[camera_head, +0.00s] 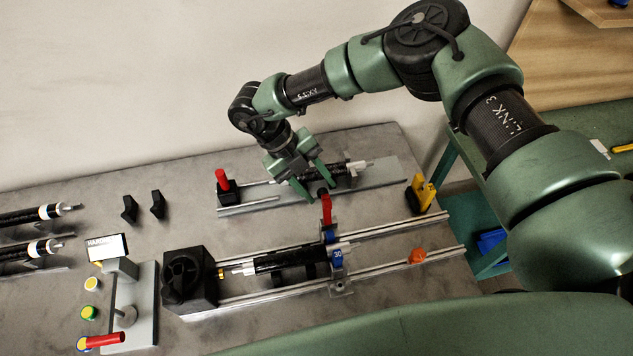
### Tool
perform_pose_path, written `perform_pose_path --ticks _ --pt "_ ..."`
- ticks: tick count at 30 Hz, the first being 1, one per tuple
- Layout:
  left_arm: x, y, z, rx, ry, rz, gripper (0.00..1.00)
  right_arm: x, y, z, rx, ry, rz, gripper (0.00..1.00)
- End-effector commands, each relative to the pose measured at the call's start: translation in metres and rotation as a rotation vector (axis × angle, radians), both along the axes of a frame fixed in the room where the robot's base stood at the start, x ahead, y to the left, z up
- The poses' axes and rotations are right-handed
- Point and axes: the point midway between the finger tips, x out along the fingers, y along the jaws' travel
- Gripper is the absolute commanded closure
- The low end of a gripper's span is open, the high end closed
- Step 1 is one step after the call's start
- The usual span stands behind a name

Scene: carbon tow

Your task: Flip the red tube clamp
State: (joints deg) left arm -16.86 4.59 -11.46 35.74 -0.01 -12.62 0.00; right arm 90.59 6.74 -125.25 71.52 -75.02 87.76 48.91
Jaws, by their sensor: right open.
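A red clamp lever (326,209) stands roughly upright above a blue clamp part (335,258) at the right end of a black tube (284,258). The tube lies along the front rails. My right gripper (311,181) is open, just behind and above the red lever, with its fingers pointing down. It appears empty and apart from the lever. It partly covers another black tube (343,170) on the back plate. My left gripper is not in view.
A black block with a red handle (222,180) stands on the back plate's left end. A yellow clamp (423,190) and an orange knob (417,256) sit near the right rail ends. A black chuck block (188,280) stands at the left.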

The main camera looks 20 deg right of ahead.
Motion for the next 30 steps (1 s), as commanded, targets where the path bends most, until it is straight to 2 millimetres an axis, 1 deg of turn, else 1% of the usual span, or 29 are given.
perform_pose_path --ticks 2,5,6,7,16,30 --pt "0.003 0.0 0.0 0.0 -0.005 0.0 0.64 0.0 0.0 0.0 0.0 0.0 0.0 0.57" --pt "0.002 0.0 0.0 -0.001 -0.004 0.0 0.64 0.0 0.0 0.0 0.0 0.0 0.0 0.82" --pt "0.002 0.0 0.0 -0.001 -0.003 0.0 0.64 0.0 0.0 0.0 0.0 0.0 0.0 0.93" --pt "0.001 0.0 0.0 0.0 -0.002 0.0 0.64 0.0 0.0 0.0 0.0 0.0 0.0 1.0" --pt "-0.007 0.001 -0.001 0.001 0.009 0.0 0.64 0.001 0.0 0.001 -0.001 -0.001 0.0 1.0" --pt "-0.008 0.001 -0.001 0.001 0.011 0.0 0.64 0.001 0.0 0.001 -0.002 -0.003 0.0 1.0"
